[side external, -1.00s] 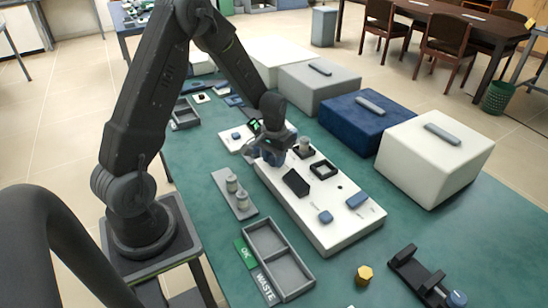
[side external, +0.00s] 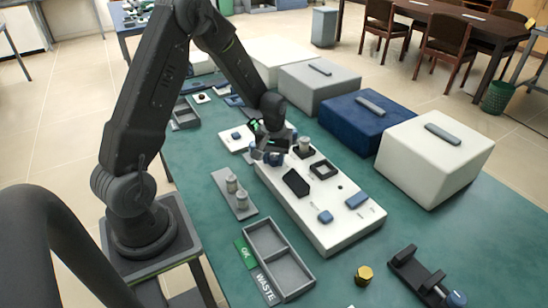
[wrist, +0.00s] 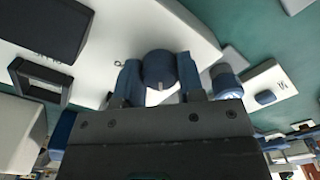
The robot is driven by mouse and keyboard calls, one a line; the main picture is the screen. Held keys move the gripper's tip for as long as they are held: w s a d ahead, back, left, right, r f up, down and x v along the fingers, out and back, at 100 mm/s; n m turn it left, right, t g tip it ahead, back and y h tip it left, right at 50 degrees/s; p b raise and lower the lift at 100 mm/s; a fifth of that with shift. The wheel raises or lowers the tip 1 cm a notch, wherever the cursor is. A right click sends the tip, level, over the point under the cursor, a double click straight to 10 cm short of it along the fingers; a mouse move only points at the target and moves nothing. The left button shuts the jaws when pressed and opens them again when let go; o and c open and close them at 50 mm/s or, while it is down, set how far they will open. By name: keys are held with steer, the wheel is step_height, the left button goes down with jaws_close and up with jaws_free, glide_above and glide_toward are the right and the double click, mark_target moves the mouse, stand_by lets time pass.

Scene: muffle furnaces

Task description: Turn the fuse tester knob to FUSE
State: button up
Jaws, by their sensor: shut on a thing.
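The fuse tester is a long white panel (side external: 330,235) on the green bench, and it also shows in the wrist view (wrist: 185,25). My gripper (side external: 273,158) is low over the panel's far end. In the wrist view, my gripper (wrist: 158,78) has its two blue fingers on either side of a round dark blue knob (wrist: 157,68), shut on it. A short pale pointer mark shows on the knob's lower side in that view. The knob is mostly hidden by the gripper in the side view. The lettering around the knob is too small or hidden to read.
A grey cylinder (side external: 304,145) stands on the panel close to the gripper. A grey rack (side external: 223,184) with upright cylinders and a two-part tray (side external: 262,238) lie left of the panel. Large white, blue (side external: 352,132) and grey boxes line the right side.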

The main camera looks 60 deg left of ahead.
mark_target(274, 157)
steer(key=o, duration=0.9)
step_height(274, 157, up, 14)
steer(key=shift+f, duration=0.1)
stand_by(0.3)
steer(key=s+d+r+m+t, duration=0.2)
steer(key=s+d+r+m, duration=0.1)
steer(key=s+d, duration=0.2)
steer(key=s+d+r+m+t, duration=0.1)
steer(key=s+d+r+m, duration=0.2)
steer(key=s+d, duration=0.3)
steer(key=s+d+r+m+t, duration=0.2)
steer(key=s+d+r+m, duration=0.1)
steer(key=s+d+r, duration=0.2)
steer(key=shift+s+d+r+t, duration=0.1)
steer(key=shift+s+d+t, duration=0.3)
steer(key=shift+s, duration=0.4)
